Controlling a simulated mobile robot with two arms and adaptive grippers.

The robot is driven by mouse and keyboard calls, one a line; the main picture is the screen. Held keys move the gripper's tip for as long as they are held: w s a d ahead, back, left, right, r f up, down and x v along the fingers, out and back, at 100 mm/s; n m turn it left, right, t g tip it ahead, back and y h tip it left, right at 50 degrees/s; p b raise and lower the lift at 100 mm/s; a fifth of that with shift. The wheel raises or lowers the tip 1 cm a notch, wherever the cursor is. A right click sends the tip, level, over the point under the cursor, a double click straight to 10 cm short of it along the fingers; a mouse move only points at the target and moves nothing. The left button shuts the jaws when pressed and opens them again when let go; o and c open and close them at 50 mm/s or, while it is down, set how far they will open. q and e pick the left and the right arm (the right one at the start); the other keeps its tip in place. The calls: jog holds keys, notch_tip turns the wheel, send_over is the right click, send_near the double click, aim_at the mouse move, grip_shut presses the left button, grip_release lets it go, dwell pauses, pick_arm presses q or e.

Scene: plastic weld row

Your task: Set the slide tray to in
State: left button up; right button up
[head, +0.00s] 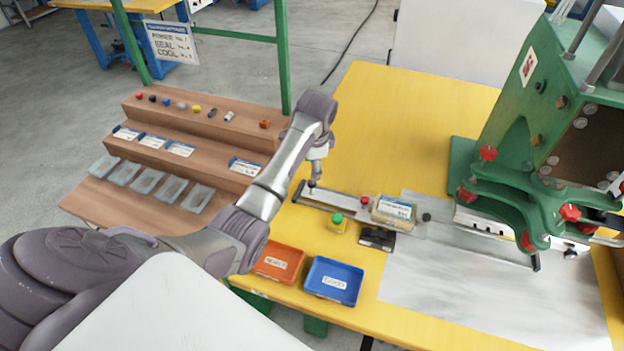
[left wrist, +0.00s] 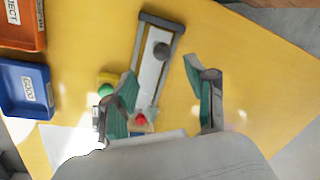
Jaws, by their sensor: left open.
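The slide tray (head: 345,199) is a long, narrow light plate with a dark end frame, standing out to the left of the green press. It also shows in the left wrist view (left wrist: 150,77). A dark round knob (left wrist: 162,50) stands near its outer end. A clear labelled block (head: 394,211) and a red button sit farther along, towards the press. My left gripper (head: 315,178) is over the outer end, close to the knob. In the left wrist view its fingers (left wrist: 164,82) are apart and empty, with the knob ahead between them. Contact cannot be told. My right gripper is not in view.
The green press (head: 520,120) with red knobs stands at the right. An orange bin (head: 279,262) and a blue bin (head: 334,281) sit at the table's front edge. A green button on a yellow box (head: 337,223) is beside the tray. The yellow table behind the tray is clear.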

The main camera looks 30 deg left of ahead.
pick_arm(q)
jog(key=f, duration=0.4)
jog(key=w+a+f, duration=0.1)
jog(key=f, duration=0.1)
jog(key=shift+w+f, duration=0.1)
jog(key=shift+f, duration=0.3)
jog(key=shift+w+a+f, duration=0.1)
jog(key=shift+w+f, duration=0.05)
jog(key=shift+f, duration=0.75)
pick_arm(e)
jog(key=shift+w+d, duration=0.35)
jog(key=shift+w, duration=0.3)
pick_arm(q)
grip_shut()
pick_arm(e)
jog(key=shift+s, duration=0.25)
